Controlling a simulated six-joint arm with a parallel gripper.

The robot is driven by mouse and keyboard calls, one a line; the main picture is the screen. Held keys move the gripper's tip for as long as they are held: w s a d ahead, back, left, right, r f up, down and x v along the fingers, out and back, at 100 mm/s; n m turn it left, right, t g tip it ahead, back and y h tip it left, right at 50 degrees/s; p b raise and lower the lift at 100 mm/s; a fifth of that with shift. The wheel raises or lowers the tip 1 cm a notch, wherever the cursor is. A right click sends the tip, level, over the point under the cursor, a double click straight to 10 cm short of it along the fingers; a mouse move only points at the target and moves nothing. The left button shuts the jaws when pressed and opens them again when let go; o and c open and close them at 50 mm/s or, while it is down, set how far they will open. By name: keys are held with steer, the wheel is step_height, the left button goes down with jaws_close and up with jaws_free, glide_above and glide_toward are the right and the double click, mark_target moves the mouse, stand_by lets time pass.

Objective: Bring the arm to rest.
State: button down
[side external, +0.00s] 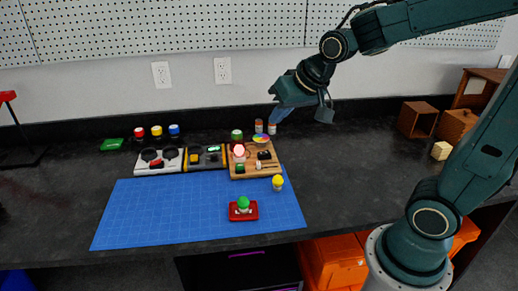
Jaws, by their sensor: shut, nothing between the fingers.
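My gripper (281,115) hangs from my raised arm in the upper middle of the side external view. Its fingers point down and to the left and are shut with nothing between them. In the picture it appears just above the back edge of the wooden board and beside some small jars. It looks clear of the objects on the counter, though its exact height is hard to tell.
A blue mat (160,211) bears a red tray (248,215) with a green-topped item and a yellow-topped figure (278,184). Behind are grey trays (157,169) and a wooden board (237,174) with small items. Wooden boxes (417,119) stand at right; dark counter (345,168) between is clear.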

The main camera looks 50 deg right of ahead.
steer(key=s+a+r+n, duration=0.1)
steer(key=s+n, duration=0.1)
steer(key=s, duration=0.6)
steer(key=s+a+n+g, duration=0.1)
steer(key=s+n, duration=0.1)
steer(key=s, duration=0.6)
steer(key=shift+s+a+r, duration=0.3)
steer(key=shift+a+r, duration=0.05)
